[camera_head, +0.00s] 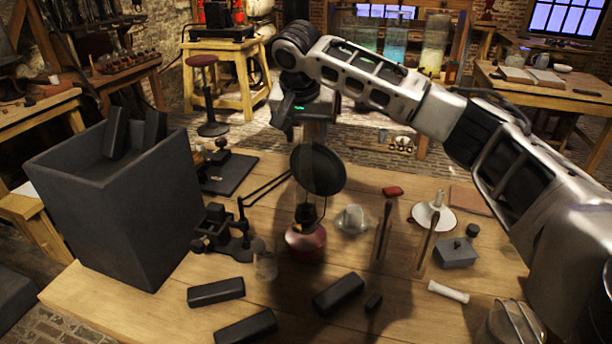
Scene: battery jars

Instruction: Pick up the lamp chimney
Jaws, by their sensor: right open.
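The lamp (306,242) stands on the wooden table, with a red base and a dark burner. Its clear glass chimney (312,188) stands upright above the burner and is faint against the dark round disc behind it. My right gripper (308,120) points down at the chimney's upper end and is open. The fingertips are hard to make out, so I cannot tell whether they touch the glass. My left gripper is not in view.
A dark round disc (328,172) on thin rods is close to the chimney. A large dark box (125,215) stands at the left. Black blocks (338,293) lie in front.

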